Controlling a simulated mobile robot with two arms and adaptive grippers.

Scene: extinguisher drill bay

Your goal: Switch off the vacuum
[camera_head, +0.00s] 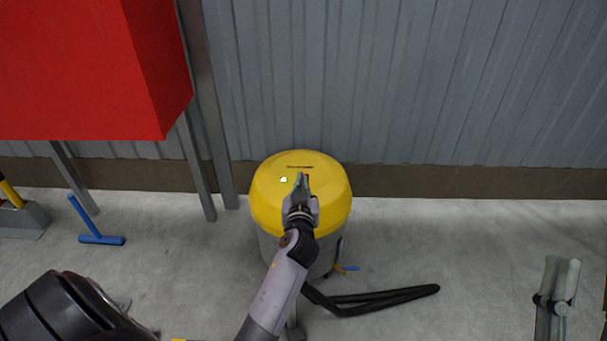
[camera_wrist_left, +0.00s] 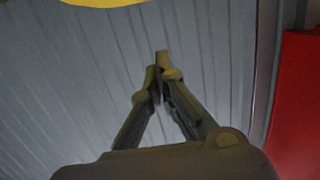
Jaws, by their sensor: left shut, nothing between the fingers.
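The vacuum (camera_head: 265,208) stands upright on the floor against the wall, with a domed yellow top over a grey drum. A small lit green spot (camera_head: 284,180) shows on its top, left of my fingertips; a dark slot lies behind it. My left gripper (camera_head: 302,178) is shut and empty over the vacuum's top in the head view. I cannot tell whether it touches. In the left wrist view its fingers (camera_wrist_left: 160,72) meet at the tips, and a yellow edge of the vacuum (camera_wrist_left: 105,2) shows at the top.
A red cabinet (camera_head: 85,65) on grey legs stands left of the vacuum. A blue T-shaped tool (camera_head: 100,239) lies on the floor at left. A black hose (camera_head: 375,300) lies on the floor right of the vacuum. The corrugated wall (camera_head: 430,80) is close behind.

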